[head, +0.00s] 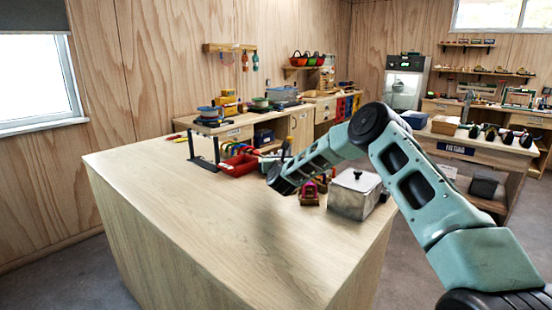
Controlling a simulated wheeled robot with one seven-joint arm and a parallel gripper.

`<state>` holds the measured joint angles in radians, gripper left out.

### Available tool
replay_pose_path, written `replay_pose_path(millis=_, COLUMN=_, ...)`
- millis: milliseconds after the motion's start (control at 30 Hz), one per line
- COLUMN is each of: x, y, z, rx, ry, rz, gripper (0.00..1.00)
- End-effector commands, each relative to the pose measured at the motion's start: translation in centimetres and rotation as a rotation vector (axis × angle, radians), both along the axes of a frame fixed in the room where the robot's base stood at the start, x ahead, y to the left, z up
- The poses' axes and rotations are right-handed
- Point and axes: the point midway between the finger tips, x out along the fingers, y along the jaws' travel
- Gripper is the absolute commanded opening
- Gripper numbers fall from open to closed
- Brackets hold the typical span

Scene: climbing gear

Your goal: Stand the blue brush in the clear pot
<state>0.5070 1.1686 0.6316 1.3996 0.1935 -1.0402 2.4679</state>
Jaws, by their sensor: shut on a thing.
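My arm comes in from the right, bends at a high elbow and reaches down over the far part of the wooden worktop. Its dark wrist end hides what lies behind it, and I cannot see my gripper's fingers or anything between them. A small dark blue upright shape shows just above the wrist, too small to tell whether it is the blue brush. I cannot make out the clear pot; it may be hidden behind my arm.
A grey metal box (353,196) with a knobbed lid stands at the worktop's (240,235) right edge. A small wooden holder (309,198) with pink and red pieces is beside it. A red bin (239,165) stands at the far edge. The near worktop is clear.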

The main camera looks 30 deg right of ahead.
Motion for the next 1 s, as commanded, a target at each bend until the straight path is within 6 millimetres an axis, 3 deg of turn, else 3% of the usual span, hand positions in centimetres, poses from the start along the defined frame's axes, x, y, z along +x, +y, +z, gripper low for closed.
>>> replay_pose_path(millis=1000, x=0.0, y=0.0, z=-1.5, rx=0.001, ry=0.000, rz=0.000, gripper=0.00)
